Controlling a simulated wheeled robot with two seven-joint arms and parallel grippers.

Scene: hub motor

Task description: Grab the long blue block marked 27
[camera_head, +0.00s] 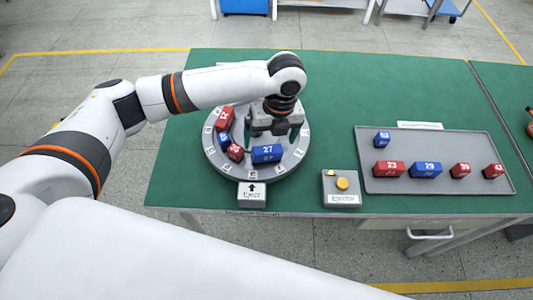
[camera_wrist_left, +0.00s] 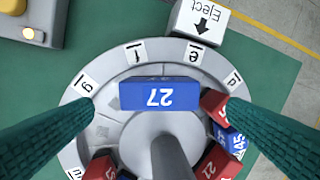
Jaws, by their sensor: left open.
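The long blue block marked 27 (camera_head: 267,153) lies on the round grey turntable (camera_head: 289,165), near its front edge by the Eject label. In the left wrist view the blue block (camera_wrist_left: 160,95) lies across the upper middle, with its number upside down. My left gripper (camera_head: 280,128) is above the turntable, just behind the block in the head view. In the left wrist view its two green fingers (camera_wrist_left: 160,120) are wide apart, with the block between and beyond them, and nothing is held. My right gripper is not in view.
Red blocks (camera_head: 225,118) and a small blue block (camera_head: 224,141) sit left of block 27 on the turntable. An Eject box (camera_head: 251,192) stands at its front. A button box (camera_head: 342,187) and a grey tray (camera_head: 433,186) with several blocks are to the right.

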